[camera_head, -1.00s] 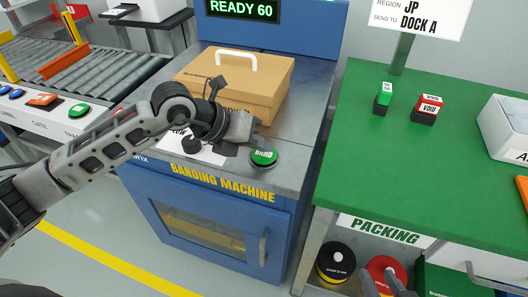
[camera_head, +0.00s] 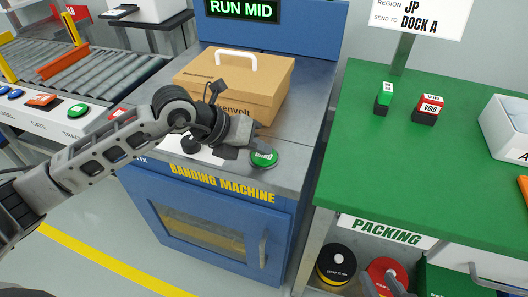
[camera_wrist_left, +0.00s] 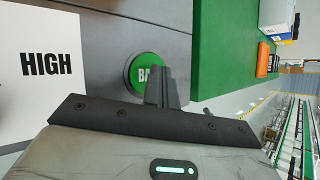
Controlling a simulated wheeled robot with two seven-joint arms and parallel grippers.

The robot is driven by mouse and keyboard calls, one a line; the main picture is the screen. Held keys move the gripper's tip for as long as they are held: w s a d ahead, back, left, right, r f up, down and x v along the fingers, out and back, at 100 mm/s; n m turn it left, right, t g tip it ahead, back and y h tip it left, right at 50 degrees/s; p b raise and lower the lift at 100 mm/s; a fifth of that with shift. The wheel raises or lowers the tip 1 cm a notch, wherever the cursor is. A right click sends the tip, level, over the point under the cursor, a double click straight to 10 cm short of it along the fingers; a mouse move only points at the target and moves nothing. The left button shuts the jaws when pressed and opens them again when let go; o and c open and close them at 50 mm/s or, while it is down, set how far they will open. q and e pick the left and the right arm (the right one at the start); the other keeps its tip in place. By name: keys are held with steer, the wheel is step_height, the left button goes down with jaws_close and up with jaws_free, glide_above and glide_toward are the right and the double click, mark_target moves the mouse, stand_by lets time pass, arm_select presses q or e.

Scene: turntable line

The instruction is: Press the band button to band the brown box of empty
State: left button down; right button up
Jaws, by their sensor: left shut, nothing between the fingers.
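The brown box (camera_head: 240,82) with a white handle sits on the banding machine's grey top (camera_head: 305,120); my left arm hides part of its front. The green band button (camera_head: 264,158) is at the machine's front right corner. My left gripper (camera_head: 257,145) is shut and empty, its tips right at the button's edge. In the left wrist view the fingers overlap the button (camera_wrist_left: 137,74); I cannot tell whether they touch it. The machine's display (camera_head: 241,9) reads RUN MID. My right gripper (camera_head: 379,283) shows at the bottom edge with its fingers apart.
A white card and a dark knob (camera_head: 191,144) lie left of the button. The green packing table (camera_head: 430,170) stands to the right, with green and red VOID (camera_head: 428,107) buttons. A roller conveyor (camera_head: 100,75) is at the left. Strap spools (camera_head: 336,262) sit under the table.

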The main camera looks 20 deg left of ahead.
mark_target(259, 157)
arm_select(q)
steer(key=shift+r+p, duration=0.7)
steer(key=shift+r, duration=0.15)
steer(key=shift+r+p, duration=1.9)
steer(key=shift+r, duration=0.7)
steer(key=shift+f, duration=0.1)
